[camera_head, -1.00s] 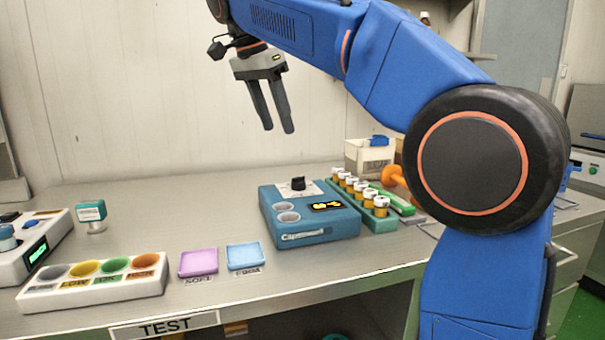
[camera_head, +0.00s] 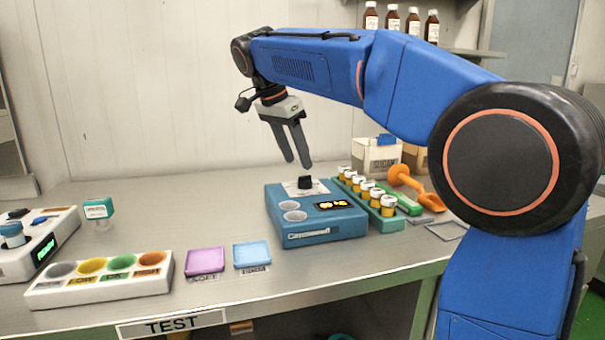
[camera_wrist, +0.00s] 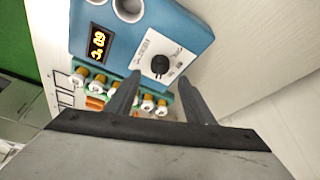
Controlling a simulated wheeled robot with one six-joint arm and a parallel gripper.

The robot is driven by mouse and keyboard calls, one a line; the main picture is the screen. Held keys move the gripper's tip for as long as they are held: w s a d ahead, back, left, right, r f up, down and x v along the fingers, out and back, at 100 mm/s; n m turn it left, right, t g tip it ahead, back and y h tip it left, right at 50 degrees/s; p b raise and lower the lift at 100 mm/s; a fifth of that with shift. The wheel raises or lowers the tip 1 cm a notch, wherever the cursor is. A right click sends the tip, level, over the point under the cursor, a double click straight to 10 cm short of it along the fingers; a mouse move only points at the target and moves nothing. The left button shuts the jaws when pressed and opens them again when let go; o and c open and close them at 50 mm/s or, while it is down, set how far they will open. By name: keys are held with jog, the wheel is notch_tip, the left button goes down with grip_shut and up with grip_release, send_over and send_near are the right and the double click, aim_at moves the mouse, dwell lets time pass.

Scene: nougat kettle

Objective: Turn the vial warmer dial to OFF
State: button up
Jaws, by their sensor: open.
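The vial warmer (camera_head: 318,232) is a blue box with two round wells and a lit yellow display, standing on the bench. Its black dial (camera_head: 305,182) sits on a white plate at the back of its top. In the wrist view the dial (camera_wrist: 160,64) shows on its white plate, ahead of the fingers and between their lines; its markings are too small to read. My gripper (camera_head: 298,165) points down, open and empty, just above the dial in the head view. In the wrist view its fingers (camera_wrist: 158,95) are apart, with the dial beyond their tips, seemingly untouched.
A green rack of capped vials (camera_head: 372,205) stands close to the warmer's right side. Purple (camera_head: 205,261) and blue (camera_head: 252,255) trays lie left of the warmer. The wall is close behind.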

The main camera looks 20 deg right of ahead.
aim_at(304, 176)
jog(key=shift+x, duration=2.9)
jog(key=c, duration=1)
